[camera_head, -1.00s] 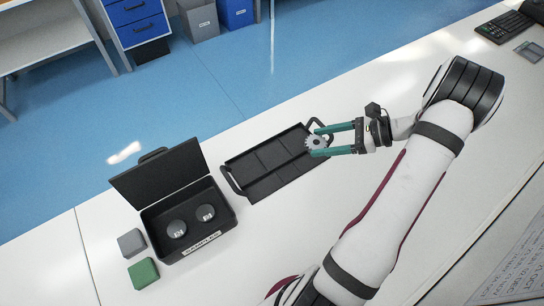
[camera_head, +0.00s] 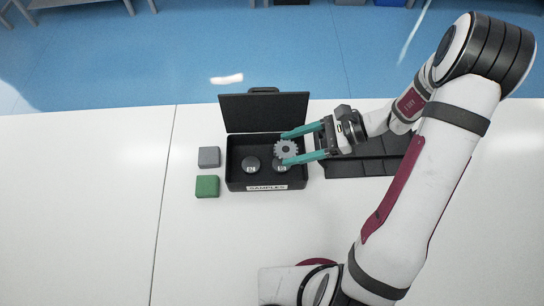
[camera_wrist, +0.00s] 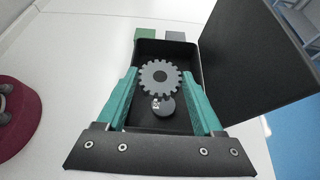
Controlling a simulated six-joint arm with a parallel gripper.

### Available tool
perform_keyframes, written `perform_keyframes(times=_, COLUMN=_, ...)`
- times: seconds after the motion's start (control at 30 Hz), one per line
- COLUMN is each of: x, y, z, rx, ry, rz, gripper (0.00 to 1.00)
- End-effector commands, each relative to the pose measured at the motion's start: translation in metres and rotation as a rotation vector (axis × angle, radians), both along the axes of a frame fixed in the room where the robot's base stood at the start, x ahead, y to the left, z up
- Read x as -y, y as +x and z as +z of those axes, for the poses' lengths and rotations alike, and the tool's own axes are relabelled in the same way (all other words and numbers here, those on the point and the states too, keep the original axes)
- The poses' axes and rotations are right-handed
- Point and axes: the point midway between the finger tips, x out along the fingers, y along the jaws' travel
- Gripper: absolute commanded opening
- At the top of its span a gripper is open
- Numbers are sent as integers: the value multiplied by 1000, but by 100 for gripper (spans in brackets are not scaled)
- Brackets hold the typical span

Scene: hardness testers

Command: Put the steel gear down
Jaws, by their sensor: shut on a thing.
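The steel gear (camera_head: 286,149) is a grey toothed disc with a small centre hole. My gripper (camera_head: 285,149) is shut on it, with a teal finger on each side. The gear is over the right part of the open black samples box (camera_head: 236,183). In the wrist view the gear (camera_wrist: 160,77) is between the fingers and above the box floor. A dark round sample (camera_head: 251,164) sits in the box at left. A second round sample (camera_head: 281,166) is partly hidden under the gear.
The box lid (camera_head: 264,112) stands open at the back. A grey block (camera_head: 209,157) and a green block (camera_head: 207,186) lie left of the box. A black compartment tray (camera_head: 350,168) is to the right, partly behind my arm. The white table in front is clear.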

Motion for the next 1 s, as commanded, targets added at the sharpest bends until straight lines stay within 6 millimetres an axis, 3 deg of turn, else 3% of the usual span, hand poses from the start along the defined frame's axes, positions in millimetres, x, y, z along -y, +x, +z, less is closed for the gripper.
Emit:
perform_keyframes(times=0.1, x=-30, y=8, z=-19, rx=-3, ry=1, rz=4, gripper=0)
perform_keyframes(times=0.23, x=-45, y=14, z=-30, rx=-2, ry=1, rz=-2, gripper=0)
perform_keyframes(times=0.47, x=-46, y=14, z=-69, rx=-3, ry=0, rz=-4, gripper=0)
perform_keyframes(times=1.0, x=-46, y=15, z=-78, rx=0, ry=0, rz=-4, gripper=0)
